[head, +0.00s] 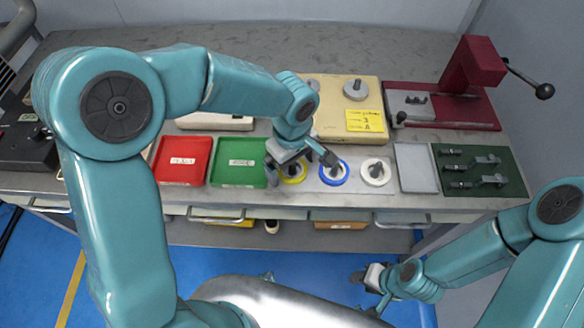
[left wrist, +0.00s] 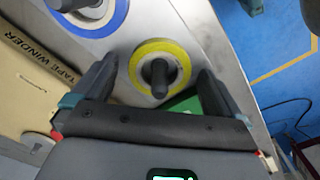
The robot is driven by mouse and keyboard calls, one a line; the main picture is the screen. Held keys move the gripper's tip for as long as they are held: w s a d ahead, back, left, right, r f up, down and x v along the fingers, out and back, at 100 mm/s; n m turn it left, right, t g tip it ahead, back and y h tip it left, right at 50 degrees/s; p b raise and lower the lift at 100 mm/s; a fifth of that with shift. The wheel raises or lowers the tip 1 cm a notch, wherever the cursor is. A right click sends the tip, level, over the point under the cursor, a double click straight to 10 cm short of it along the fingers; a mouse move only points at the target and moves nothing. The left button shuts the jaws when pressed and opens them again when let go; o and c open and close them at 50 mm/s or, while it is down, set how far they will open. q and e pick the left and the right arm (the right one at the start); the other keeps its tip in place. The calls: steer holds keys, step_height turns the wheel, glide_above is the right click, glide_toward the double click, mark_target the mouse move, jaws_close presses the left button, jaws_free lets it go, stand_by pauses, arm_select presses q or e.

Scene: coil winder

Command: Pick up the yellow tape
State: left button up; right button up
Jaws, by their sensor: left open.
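The yellow tape (head: 293,179) is a ring around a dark peg on the bench, partly hidden by my left gripper in the head view. In the left wrist view the yellow tape (left wrist: 160,44) shows whole, with the peg upright through its middle. My left gripper (head: 301,167) is open above the tape. In the left wrist view its two fingers (left wrist: 155,82) stand on either side of the tape's near part, with nothing held. My right gripper (head: 368,279) is low in front of the bench, away from the tape; its jaws are too small to read.
A blue-rimmed roll (head: 334,183) and a white roll (head: 376,183) sit to the right of the tape. A green tray (head: 222,182) and a red tray (head: 168,180) lie left. A beige tape winder (head: 320,120) and a red press (head: 470,65) stand behind.

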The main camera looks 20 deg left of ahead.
arm_select(q)
steer(key=c, duration=1.1)
